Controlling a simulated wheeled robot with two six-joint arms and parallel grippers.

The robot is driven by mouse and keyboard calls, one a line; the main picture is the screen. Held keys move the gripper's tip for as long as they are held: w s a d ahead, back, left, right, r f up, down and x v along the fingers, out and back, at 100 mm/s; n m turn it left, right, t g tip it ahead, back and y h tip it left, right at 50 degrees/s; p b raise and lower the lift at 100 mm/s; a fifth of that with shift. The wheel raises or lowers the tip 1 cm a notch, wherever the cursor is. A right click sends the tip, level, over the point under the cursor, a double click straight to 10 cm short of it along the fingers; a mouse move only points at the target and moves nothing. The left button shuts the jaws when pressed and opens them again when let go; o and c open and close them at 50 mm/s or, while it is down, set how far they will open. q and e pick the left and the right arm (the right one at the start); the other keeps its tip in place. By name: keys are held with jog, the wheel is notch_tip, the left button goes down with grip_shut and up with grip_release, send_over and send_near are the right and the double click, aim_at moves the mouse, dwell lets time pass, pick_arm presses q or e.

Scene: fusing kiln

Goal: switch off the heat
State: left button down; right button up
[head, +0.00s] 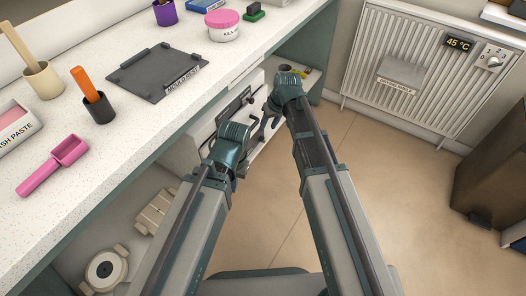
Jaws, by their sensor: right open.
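A small dark display reading 45 °C (458,43) and a pale switch panel with a round knob (493,60) sit at the upper right of the white ribbed wall heater (400,62). My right gripper (270,112) is open, near the front of the under-counter unit and well to the left of the knob. My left gripper (242,122) is beside it, just to its left; its fingers are too small and overlapped to read. Neither gripper touches the knob. The knob's exact setting is too small to read.
A speckled counter (130,125) runs along the left, with a black tray (158,72), a pink scoop (55,165), cups and a pink-lidded jar (223,27). A white unit (178,160) stands under it. A grey labelled plate (402,72) is on the heater. Floor (400,190) between is clear; a brown cabinet (492,175) stands right.

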jog(key=t+b, duration=0.1)
jog(key=b, duration=0.5)
send_near(263, 138)
jog(key=s+d+v, duration=0.1)
jog(key=v, duration=0.4)
pick_arm(q)
notch_tip(263, 138, down, 9)
pick_arm(e)
jog(key=shift+w+a+f+y, duration=0.1)
jog(key=shift+w+f+y, duration=0.35)
jog(key=shift+w, duration=0.25)
pick_arm(q)
jog(key=shift+b, duration=0.4)
pick_arm(e)
jog(key=shift+f, duration=0.1)
jog(key=b+x, duration=1.2)
jog(key=x, duration=0.1)
jog(key=shift+w+a+f, duration=0.1)
jog(key=shift+w+f, duration=0.1)
jog(key=shift+f, duration=0.05)
pick_arm(q)
notch_tip(263, 138, down, 12)
jog(key=shift+f, duration=0.25)
pick_arm(e)
grip_shut()
jog(key=shift+s, duration=0.1)
